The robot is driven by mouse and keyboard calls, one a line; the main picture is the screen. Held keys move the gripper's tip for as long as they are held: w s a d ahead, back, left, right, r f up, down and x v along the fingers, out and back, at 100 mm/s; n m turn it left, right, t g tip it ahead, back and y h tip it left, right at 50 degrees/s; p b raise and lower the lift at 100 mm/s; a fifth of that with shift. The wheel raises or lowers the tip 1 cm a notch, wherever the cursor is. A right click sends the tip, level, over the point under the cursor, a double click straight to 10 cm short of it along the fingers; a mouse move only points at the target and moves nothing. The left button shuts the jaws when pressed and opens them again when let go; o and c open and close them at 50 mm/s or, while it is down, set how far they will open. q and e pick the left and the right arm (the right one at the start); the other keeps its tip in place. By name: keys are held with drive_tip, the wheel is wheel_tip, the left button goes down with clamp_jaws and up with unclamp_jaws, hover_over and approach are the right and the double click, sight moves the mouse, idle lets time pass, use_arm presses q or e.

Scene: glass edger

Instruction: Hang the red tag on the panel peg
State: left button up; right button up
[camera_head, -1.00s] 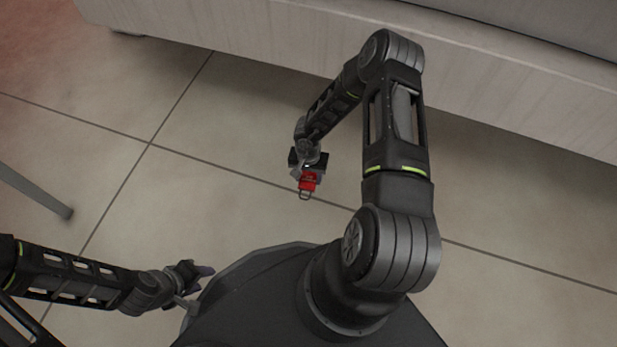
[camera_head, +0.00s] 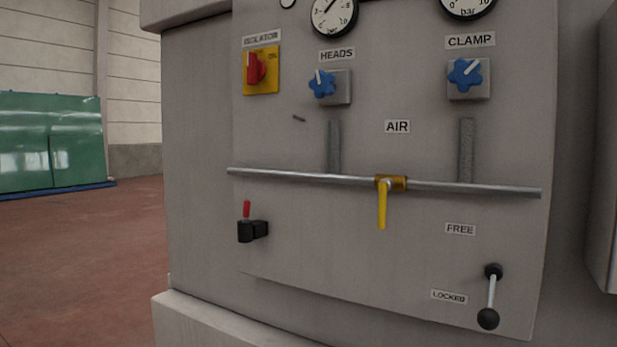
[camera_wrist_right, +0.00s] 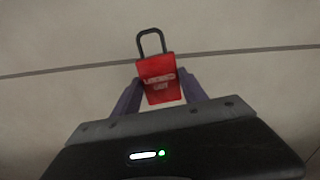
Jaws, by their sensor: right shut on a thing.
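The red tag (camera_wrist_right: 158,72) with a dark loop on top and pale lettering shows in the right wrist view. My right gripper (camera_wrist_right: 161,92) is shut on its lower part, with a finger on each side. The loop sticks out clear beyond the fingertips. The grey panel (camera_head: 420,210) fills much of the head view. A small dark peg (camera_head: 299,118) sticks out of it, below the red and yellow isolator switch (camera_head: 256,69), and nothing hangs on it. Neither gripper is in the head view, so the distance from tag to peg cannot be told.
A blue HEADS knob (camera_head: 322,84) is right of the peg. A horizontal pipe (camera_head: 300,176) with a yellow valve handle (camera_head: 382,205) crosses the panel below. A red-tipped toggle (camera_head: 248,224) and a black-knobbed lever (camera_head: 490,298) sit lower.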

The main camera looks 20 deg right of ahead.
idle(0.7)
